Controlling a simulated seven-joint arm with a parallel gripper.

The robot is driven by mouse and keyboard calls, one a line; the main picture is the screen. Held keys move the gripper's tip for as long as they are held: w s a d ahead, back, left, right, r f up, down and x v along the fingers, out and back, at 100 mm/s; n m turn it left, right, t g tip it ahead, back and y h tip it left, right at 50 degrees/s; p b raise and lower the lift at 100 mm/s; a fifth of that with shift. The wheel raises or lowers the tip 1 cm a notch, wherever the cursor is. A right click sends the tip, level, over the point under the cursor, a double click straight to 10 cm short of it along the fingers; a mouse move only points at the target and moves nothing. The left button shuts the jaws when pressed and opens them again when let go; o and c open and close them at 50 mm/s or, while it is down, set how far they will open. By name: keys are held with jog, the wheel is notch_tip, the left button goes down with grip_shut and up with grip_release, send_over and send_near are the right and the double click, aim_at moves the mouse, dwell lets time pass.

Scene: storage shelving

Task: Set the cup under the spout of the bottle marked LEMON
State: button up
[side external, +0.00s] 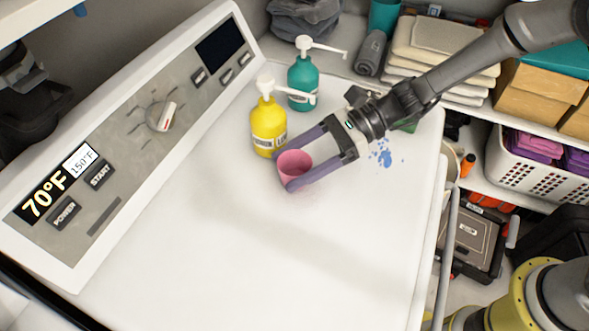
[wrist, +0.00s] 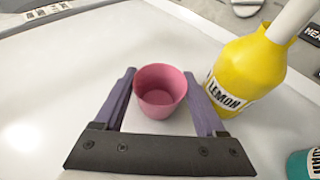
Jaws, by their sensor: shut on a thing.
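The pink cup (side external: 294,165) is between the purple fingers of my gripper (side external: 285,170), which is shut on it. It also shows upright in the wrist view (wrist: 160,90), with its open mouth up. I cannot tell whether it touches the white top. The yellow bottle (side external: 267,130) stands just beside the cup, apart from it; its label reads LEMON in the wrist view (wrist: 238,80). Its white pump spout (side external: 300,97) points right in the side view. I cannot tell how the cup lines up beneath the spout tip.
A teal pump bottle (side external: 303,82) stands behind the yellow one; part of it shows in the wrist view (wrist: 302,165). A control panel (side external: 130,135) rises at left. Blue splatter (side external: 386,155) marks the white top near my wrist. The front of the top is clear.

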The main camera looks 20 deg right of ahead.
jog(key=c, duration=0.4)
jog(key=shift+r, duration=0.15)
